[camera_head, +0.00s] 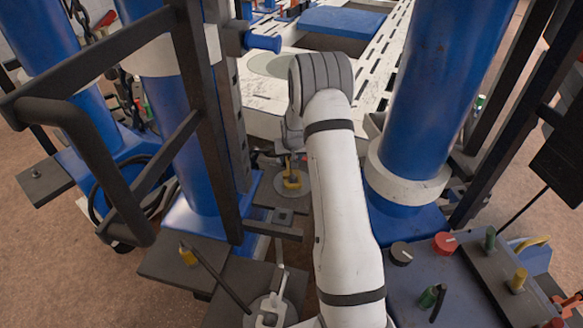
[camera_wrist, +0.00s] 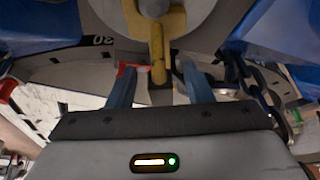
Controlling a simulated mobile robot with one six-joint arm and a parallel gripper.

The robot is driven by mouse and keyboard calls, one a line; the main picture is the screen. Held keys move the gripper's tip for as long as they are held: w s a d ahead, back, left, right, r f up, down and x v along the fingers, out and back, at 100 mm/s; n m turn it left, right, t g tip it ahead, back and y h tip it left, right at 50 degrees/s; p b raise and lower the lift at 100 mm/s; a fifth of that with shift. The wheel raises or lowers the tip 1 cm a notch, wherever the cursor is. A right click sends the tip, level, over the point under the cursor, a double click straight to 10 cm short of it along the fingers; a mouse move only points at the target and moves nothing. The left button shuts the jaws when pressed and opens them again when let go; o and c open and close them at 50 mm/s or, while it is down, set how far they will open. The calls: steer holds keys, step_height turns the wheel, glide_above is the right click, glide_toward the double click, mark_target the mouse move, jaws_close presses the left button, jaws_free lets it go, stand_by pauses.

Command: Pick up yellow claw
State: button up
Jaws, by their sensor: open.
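The yellow claw (camera_wrist: 177,30) is at the top middle of the wrist view. It is a yellow fork-like piece with a rod pointing down toward my gripper, in front of a grey round part. My gripper (camera_wrist: 158,78) is open, with its two blue fingers on either side of the rod's lower end. I cannot tell whether either finger touches it. In the head view a small yellow piece (camera_head: 291,182), likely the same claw, shows low behind my arm. My gripper's fingers are hidden there.
Blue columns stand left (camera_head: 180,130) and right (camera_head: 440,80) of my arm. A dark frame (camera_head: 205,110) is close on the left. A blue bench (camera_head: 430,270) with red and dark knobs is at the lower right. A white slotted frame (camera_head: 385,45) lies behind.

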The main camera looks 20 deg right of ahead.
jaws_close()
stand_by(0.5)
steer(key=shift+r, duration=0.1)
